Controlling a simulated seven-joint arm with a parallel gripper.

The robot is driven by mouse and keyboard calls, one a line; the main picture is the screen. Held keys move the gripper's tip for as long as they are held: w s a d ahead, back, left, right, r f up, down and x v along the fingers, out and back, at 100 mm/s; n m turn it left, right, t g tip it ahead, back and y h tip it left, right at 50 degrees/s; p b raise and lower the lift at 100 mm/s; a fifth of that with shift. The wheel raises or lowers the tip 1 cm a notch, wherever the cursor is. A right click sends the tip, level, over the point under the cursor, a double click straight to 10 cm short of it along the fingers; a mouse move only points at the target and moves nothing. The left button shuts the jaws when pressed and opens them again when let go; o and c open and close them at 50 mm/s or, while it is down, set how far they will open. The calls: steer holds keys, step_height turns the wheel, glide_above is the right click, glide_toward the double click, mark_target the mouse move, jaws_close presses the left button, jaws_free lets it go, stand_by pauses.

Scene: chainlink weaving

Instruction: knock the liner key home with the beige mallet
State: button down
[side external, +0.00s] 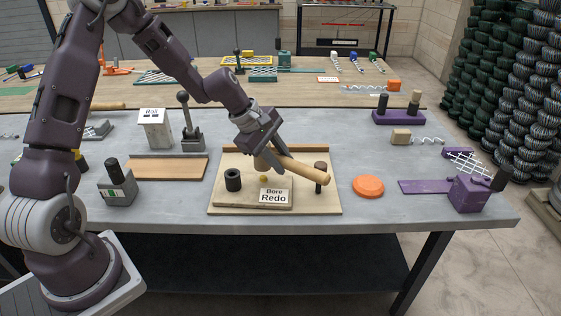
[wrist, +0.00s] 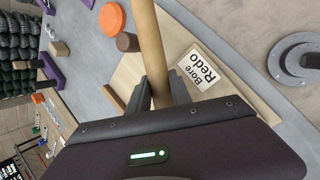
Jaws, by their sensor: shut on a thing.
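My gripper (side external: 268,150) is shut on the beige mallet (side external: 305,170), above the pale work board (side external: 330,207). The mallet's long wooden shaft slants down to the right. In the wrist view, the mallet (wrist: 150,45) runs between my gripper's fingers (wrist: 160,92) and out of the top of the picture. A tan end shows partly behind the fingers. On the board are a black hollow cylinder (side external: 233,180), a small yellow piece (side external: 263,178) and a dark brown post (side external: 321,180). The post also shows in the wrist view (wrist: 127,42). I cannot tell which piece is the liner key.
A lever stand (side external: 191,125) and a "Hull" box (side external: 154,128) are at the back left.

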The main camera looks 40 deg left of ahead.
steer(key=shift+r, duration=2.55)
